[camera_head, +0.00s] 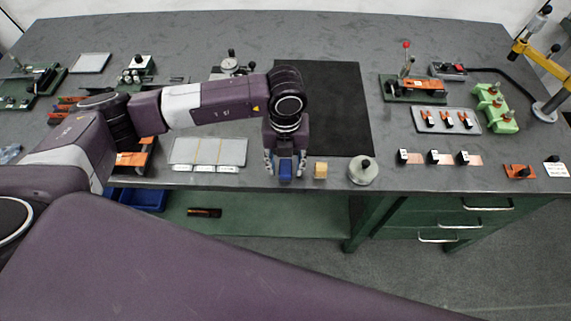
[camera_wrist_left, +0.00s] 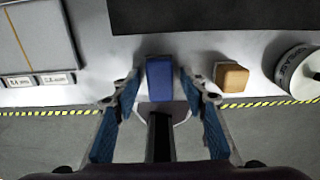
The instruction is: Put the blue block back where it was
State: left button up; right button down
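The blue block (camera_head: 286,170) is at the front edge of the grey workbench, just left of a tan wooden block (camera_head: 320,170). My left gripper (camera_head: 286,165) points down over it, one finger on each side. In the left wrist view, the blue block (camera_wrist_left: 160,78) lies between the fingertips of the open left gripper (camera_wrist_left: 160,85). A gap shows on both sides, so the fingers are not closed on it. The tan block also shows in the left wrist view (camera_wrist_left: 231,76). My right gripper is not in view.
A round pale spool (camera_head: 363,171) stands right of the tan block. A black mat (camera_head: 335,105) lies behind. A grey tray (camera_head: 208,151) with labels is to the left. The bench's front edge is close, with yellow-black striping in the left wrist view.

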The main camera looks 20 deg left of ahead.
aim_at(285, 167)
pick_arm(q)
jog(key=shift+r, duration=0.1)
jog(key=shift+r, duration=0.2)
notch_tip(285, 167, up, 12)
jog(key=b, duration=0.2)
jog(key=shift+f, duration=0.15)
dwell(0.4)
